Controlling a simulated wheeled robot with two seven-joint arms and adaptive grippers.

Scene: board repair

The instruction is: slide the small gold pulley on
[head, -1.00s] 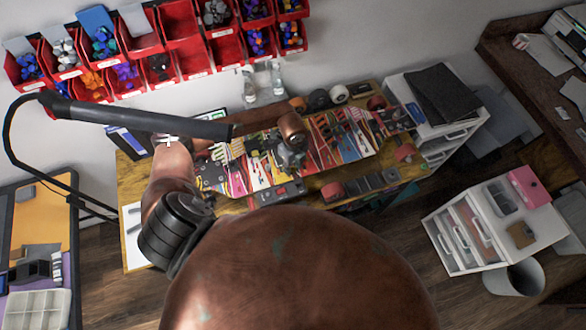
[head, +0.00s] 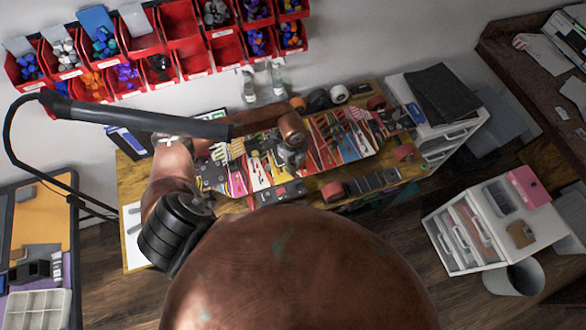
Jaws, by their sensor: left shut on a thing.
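A skateboard with a multicoloured deck (head: 345,142) lies underside up on the wooden bench. My left gripper (head: 291,158) is over the middle of the deck, at the end of the copper-coloured arm from the left. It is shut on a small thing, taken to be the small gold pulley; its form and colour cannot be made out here. Whether that thing touches the skateboard's parts cannot be told. My right gripper is not in view.
A black lamp arm (head: 150,119) crosses above the bench's left part. Two clear bottles (head: 249,87) and several wheels (head: 339,93) stand along the back. Red bins (head: 180,62) hang on the wall. White drawers (head: 455,130) stand at the bench's right end.

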